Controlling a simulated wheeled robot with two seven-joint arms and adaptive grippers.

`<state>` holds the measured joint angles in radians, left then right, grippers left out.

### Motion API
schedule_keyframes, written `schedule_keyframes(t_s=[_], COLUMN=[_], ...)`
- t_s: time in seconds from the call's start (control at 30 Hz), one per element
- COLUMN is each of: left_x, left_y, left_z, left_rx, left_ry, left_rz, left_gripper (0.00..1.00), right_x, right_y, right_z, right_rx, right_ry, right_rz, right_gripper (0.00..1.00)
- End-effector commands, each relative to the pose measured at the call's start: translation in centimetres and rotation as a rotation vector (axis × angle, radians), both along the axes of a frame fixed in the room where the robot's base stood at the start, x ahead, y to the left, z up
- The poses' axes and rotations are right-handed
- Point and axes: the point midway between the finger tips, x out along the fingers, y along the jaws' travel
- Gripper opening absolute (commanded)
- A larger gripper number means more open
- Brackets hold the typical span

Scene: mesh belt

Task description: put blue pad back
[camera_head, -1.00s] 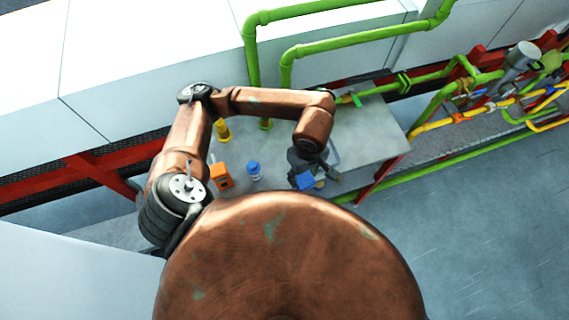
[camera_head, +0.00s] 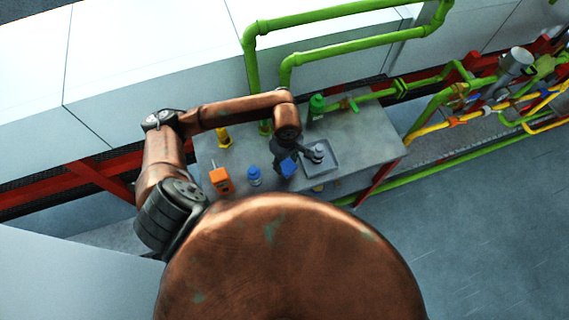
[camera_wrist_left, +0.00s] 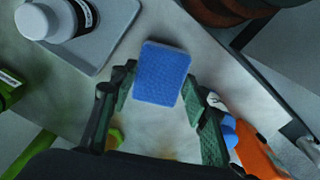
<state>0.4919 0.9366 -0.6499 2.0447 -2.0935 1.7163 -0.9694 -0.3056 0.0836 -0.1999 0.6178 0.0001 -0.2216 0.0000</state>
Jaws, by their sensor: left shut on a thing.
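The blue pad (camera_head: 289,169) is in my left gripper (camera_head: 291,161), over the front part of the grey table, just left of the grey tray (camera_head: 332,164). In the left wrist view the pad (camera_wrist_left: 160,73) sits between the fingertips of the gripper (camera_wrist_left: 159,92), which is shut on it. The tray (camera_wrist_left: 108,54) lies at the upper left there, with a white container (camera_wrist_left: 50,18) standing in it. My right gripper is not in view.
An orange device (camera_head: 221,180) and a blue-capped bottle (camera_head: 254,177) stand left of the gripper. The table's right end (camera_head: 375,140) is clear. Green pipes (camera_head: 340,50) run behind.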

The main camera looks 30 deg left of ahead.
Motion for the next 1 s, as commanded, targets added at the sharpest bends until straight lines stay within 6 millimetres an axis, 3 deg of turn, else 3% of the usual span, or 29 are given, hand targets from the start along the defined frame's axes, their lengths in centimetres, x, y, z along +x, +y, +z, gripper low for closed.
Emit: schedule_keyframes(t_s=[0.23, 0.43, 0.87, 0.9, 1.0], left_x=[0.8, 0.7, 0.8, 0.8, 0.8], left_y=[1.2, 1.0, 1.1, 1.1, 1.0], left_z=[-1.8, -4.3, -5.0, -4.9, -4.9], left_rx=[0.0, -0.001, 0.001, 0.0, 0.0], left_ry=[0.003, 0.0, -0.001, -0.001, -0.001], left_rz=[0.003, 0.0, -0.002, -0.002, -0.001], left_gripper=[0.2, 0.2, 0.2, 0.45, 0.52], right_x=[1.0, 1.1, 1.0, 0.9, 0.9], right_y=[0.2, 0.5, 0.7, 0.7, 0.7], right_z=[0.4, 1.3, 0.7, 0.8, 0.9], right_rx=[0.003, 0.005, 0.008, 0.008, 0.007], right_ry=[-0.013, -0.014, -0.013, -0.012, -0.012], right_rz=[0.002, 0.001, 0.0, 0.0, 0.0], right_gripper=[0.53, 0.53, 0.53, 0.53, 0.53])
